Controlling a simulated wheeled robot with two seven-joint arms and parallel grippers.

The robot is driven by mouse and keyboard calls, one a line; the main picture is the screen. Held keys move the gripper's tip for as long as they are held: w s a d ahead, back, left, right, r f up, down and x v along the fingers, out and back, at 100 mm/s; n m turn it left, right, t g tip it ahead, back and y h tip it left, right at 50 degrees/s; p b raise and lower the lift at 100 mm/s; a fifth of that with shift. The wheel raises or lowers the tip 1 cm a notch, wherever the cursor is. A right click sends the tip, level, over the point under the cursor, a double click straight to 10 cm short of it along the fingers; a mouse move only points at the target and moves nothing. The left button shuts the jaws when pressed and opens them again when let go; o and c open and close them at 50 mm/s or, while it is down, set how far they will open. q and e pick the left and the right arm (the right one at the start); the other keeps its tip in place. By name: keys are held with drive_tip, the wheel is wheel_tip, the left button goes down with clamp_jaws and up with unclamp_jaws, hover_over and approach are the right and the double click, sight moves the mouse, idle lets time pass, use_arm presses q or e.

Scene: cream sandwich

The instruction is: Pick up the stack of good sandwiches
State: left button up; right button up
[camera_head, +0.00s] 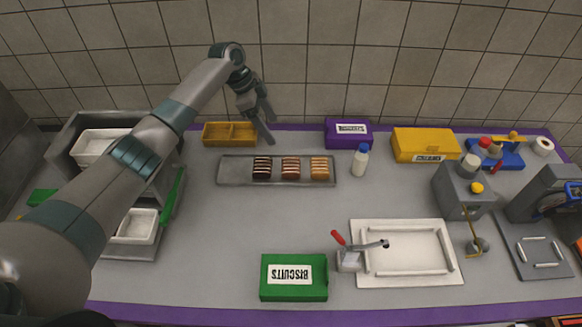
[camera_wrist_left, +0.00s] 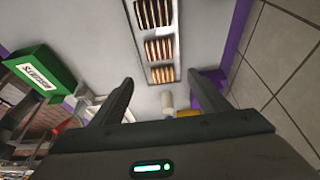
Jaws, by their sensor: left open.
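Three stacks of sandwiches stand in a row on a grey tray (camera_head: 228,172) at the back middle of the counter: a dark brown stack (camera_head: 262,168), a reddish-brown stack (camera_head: 290,168) and a golden-tan stack (camera_head: 320,168). Which stack is the good one I cannot tell. My left gripper (camera_head: 265,125) is open and empty, above and behind the dark stack's end of the tray. In the left wrist view the gripper (camera_wrist_left: 165,90) has its fingers apart, with the tray (camera_wrist_left: 130,28) and its stacks beyond the fingertips. My right gripper is not in view.
A yellow divided box (camera_head: 230,133) stands behind the tray, a purple box (camera_head: 348,133) and white bottle (camera_head: 361,160) to its right. A green BISCUITS box (camera_head: 294,277) and white tray (camera_head: 405,253) stand in front. The counter between is clear.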

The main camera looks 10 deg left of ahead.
use_arm(q)
drive_tip(key=b, duration=0.7)
approach(290, 165)
drive_tip(key=shift+w+d+f, duration=0.45)
drive_tip(key=shift+d+f, duration=0.3)
drive_tip(key=shift+d+f+b, duration=0.35)
drive_tip(key=shift+f+b, duration=0.25)
drive_tip(key=shift+b, duration=0.05)
drive_tip(key=f+b, duration=0.1)
drive_tip(key=f, duration=0.1)
drive_tip(key=f+b, duration=0.2)
drive_tip(key=shift+d+f, duration=0.1)
drive_tip(key=shift+d, duration=0.1)
drive_tip(key=shift+d+f+b, duration=0.25)
drive_tip(key=shift+f+b, duration=0.25)
drive_tip(key=shift+b, duration=0.2)
drive_tip(key=shift+c, duration=0.6)
